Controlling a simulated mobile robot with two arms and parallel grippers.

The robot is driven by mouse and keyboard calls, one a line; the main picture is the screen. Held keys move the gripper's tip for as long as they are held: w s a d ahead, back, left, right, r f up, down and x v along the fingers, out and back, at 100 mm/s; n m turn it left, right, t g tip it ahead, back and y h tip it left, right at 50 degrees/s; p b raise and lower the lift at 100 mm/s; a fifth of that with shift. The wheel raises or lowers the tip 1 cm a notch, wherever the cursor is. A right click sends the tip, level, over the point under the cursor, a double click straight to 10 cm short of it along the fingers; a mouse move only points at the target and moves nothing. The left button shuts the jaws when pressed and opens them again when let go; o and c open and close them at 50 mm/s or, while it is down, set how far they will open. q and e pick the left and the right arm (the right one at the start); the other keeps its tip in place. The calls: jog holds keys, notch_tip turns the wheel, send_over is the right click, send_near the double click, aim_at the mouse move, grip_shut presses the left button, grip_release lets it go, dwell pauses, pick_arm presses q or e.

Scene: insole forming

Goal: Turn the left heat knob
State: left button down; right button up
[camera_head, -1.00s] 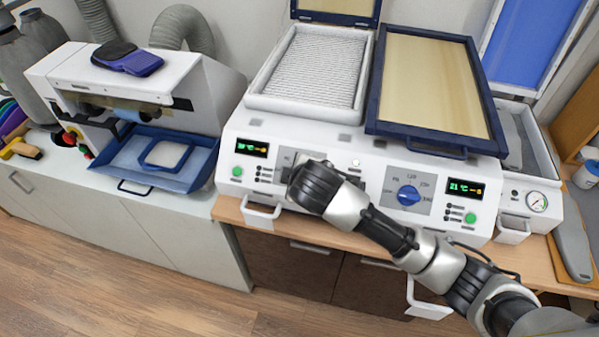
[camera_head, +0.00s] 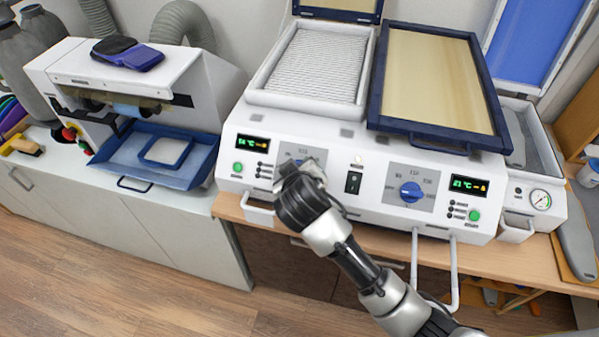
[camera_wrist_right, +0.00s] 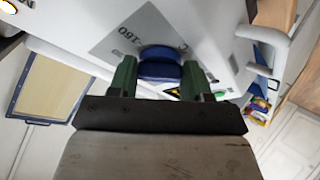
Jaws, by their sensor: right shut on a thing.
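The left heat knob (camera_wrist_right: 160,70) is blue and sits on a grey dial plate on the white machine front. In the head view the knob is mostly hidden behind my right gripper (camera_head: 303,174), with part of its dial plate (camera_head: 291,151) showing above. In the right wrist view the green fingers of my right gripper (camera_wrist_right: 160,84) stand on either side of the knob and are shut on it. My left gripper is not in view.
The right blue knob (camera_head: 411,192) and a black rocker switch (camera_head: 353,182) are on the same front. Two green displays (camera_head: 252,144) (camera_head: 468,185) flank the dials. White handles (camera_head: 258,212) stick out below.

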jog(key=shift+r, duration=0.15)
dwell(0.3)
jog(key=o, duration=0.9)
jog(key=b+v, duration=0.3)
jog(key=v, duration=0.7)
jog(key=shift+s+r, duration=0.1)
jog(key=shift+s, duration=0.3)
